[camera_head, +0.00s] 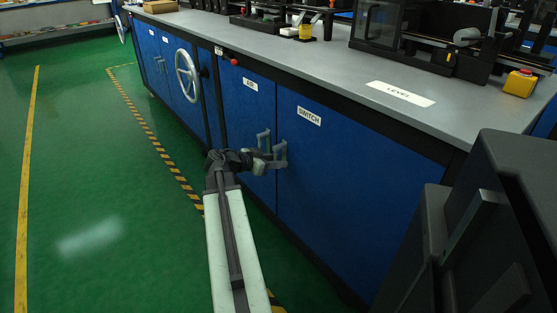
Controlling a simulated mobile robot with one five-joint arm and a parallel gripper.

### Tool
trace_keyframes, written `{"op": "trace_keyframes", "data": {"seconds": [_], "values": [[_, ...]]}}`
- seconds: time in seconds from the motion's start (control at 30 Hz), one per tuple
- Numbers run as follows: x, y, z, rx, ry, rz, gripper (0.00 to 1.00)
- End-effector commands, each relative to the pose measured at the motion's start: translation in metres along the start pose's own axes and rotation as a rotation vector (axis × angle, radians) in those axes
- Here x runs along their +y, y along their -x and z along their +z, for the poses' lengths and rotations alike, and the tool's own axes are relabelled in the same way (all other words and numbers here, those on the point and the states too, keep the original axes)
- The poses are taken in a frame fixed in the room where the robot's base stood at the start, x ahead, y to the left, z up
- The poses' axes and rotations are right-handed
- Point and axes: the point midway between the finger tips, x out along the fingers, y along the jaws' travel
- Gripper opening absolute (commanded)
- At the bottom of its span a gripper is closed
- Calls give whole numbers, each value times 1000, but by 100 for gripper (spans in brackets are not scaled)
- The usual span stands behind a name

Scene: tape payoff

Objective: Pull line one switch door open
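The switch door (345,180) is a blue cabinet panel labelled SWITCH. It looks closed, flush with the cabinet front. Its grey bar handle (281,151) stands upright near the door's left edge. My gripper (272,161) is at this handle, at about its lower half. I cannot tell whether the fingers are around the handle or only beside it, or whether they touch it; the gripper is small and dark here. My pale arm reaches up from the bottom of the view.
Left of the switch door is another blue door (247,115) with its own handle (263,139) close by. A spoked handwheel (186,76) sticks out farther left. A grey worktop (300,52) overhangs the cabinets. Green floor (110,170) is clear at left.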

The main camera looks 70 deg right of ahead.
Motion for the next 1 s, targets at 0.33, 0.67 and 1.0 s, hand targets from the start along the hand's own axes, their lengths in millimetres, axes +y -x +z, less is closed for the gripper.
{"op": "trace_keyframes", "data": {"seconds": [0.33,0.67,1.0], "values": [[0,1,0,0,1,-1,0],[0,1,0,0,0,1,0],[1,1,0,-1,0,3,0]]}}
